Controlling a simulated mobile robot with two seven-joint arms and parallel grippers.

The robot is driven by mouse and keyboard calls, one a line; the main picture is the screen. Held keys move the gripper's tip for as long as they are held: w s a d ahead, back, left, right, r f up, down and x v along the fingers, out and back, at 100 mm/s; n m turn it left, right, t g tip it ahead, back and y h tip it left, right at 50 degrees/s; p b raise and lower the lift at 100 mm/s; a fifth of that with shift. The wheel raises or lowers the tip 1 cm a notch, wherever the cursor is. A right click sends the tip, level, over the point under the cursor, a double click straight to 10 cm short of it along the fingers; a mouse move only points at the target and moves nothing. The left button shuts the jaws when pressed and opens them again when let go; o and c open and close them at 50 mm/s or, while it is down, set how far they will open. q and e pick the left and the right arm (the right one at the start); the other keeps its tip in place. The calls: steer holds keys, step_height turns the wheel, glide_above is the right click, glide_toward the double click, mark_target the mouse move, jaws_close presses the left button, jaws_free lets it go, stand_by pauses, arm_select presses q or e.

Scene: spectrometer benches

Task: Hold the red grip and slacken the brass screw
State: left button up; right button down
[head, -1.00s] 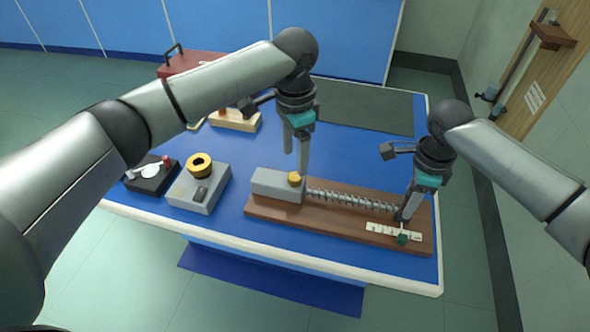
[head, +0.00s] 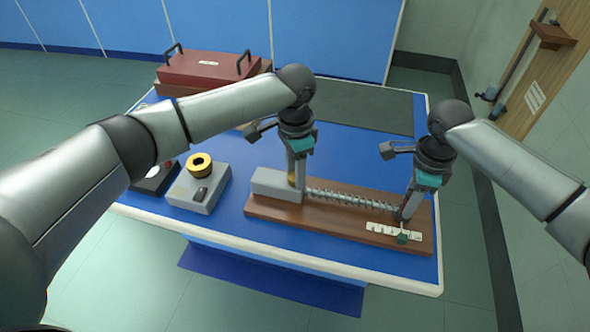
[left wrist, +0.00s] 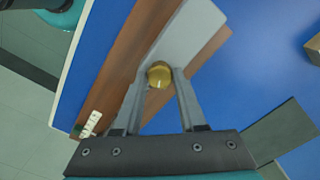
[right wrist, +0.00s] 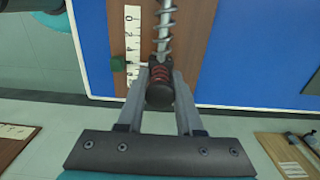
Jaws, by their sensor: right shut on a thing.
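The brass screw (left wrist: 159,74) is a round knob on the grey block (head: 274,186) at the left end of the wooden board (head: 330,225). My left gripper (head: 297,187) points down over it, with its open fingers on either side of the knob. In the head view the fingers hide most of the screw. The red grip (right wrist: 160,73), dark-ended with red bands, is at the right end of the coil spring (head: 350,199). My right gripper (head: 408,214) is shut on it. In the head view the grip is mostly hidden behind the fingers.
A white scale (head: 392,231) with a green piece (head: 402,239) lies on the board's front right. A grey box with a yellow ring (head: 199,161) stands to the left. A red case (head: 208,67) is at the back left, a dark mat (head: 370,108) at the back right.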

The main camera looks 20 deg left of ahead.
arm_select(q)
jaws_close()
arm_select(e)
steer(key=shift+d+f, duration=0.1)
arm_select(q)
steer(key=shift+n, duration=0.4)
steer(key=n, duration=0.3)
steer(key=shift+n, duration=0.3)
steer(key=n, duration=0.5)
steer(key=shift+w+r, duration=0.1)
steer(key=shift+a+n, duration=0.1)
steer(key=shift+n, duration=0.3)
steer(key=o, duration=0.5)
jaws_free()
